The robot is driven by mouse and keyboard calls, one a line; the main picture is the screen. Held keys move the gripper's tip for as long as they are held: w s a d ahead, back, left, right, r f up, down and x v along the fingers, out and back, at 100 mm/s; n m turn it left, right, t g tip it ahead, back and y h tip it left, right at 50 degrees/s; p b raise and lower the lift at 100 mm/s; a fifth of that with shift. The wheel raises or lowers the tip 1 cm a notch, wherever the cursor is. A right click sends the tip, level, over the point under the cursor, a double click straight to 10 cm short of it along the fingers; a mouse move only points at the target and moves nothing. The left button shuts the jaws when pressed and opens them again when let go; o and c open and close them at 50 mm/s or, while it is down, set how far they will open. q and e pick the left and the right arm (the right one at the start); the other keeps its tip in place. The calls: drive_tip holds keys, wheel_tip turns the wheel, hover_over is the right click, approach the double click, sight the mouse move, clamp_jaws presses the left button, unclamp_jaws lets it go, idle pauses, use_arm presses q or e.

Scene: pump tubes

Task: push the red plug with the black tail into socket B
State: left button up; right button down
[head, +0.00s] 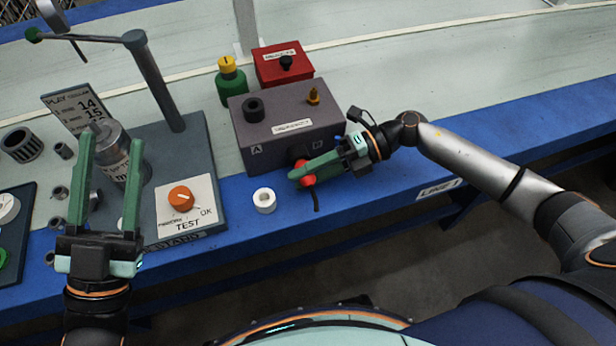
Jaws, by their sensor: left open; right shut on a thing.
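The red plug (309,181) is in my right gripper (302,173), with its black tail (316,201) hanging below the fingers. The fingers cover part of the plug. The gripper is in front of the grey socket box (245,135), whose front carries a letter A at the left. A dark round socket (296,153) shows just behind the plug. I cannot tell whether the plug touches it. The letter of that socket and the box's right front are partly hidden by the gripper and arm. My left gripper (112,140) is open, in front of a metal cylinder (112,165).
A white ring (264,200) lies on the blue table edge left of the plug. A red box (283,64) and a green bottle with yellow cap (229,80) stand behind the socket box. A test stand (190,140) with an orange knob (181,198) is at the left.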

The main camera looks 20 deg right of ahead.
use_arm(q)
drive_tip(key=shift+f, duration=0.25)
use_arm(e)
drive_tip(key=shift+w, duration=0.5)
drive_tip(key=shift+c, duration=2.2)
unclamp_jaws()
drive_tip(key=shift+d+r, duration=0.1)
drive_tip(key=shift+d, duration=0.2)
drive_tip(key=v, duration=0.4)
drive_tip(key=shift+d+r, duration=0.1)
drive_tip(key=shift+d, duration=0.2)
use_arm(q)
drive_tip(key=r, duration=0.1)
drive_tip(key=s+r+m+h, duration=0.1)
drive_tip(key=r, duration=0.1)
drive_tip(key=shift+s+d+r+h+p, duration=0.1)
drive_tip(key=shift+s+d+h+p, duration=0.05)
drive_tip(key=shift+h+p, duration=0.2)
use_arm(e)
drive_tip(key=v, duration=0.7)
drive_tip(key=shift+d+r, duration=0.1)
drive_tip(key=shift+d, duration=0.1)
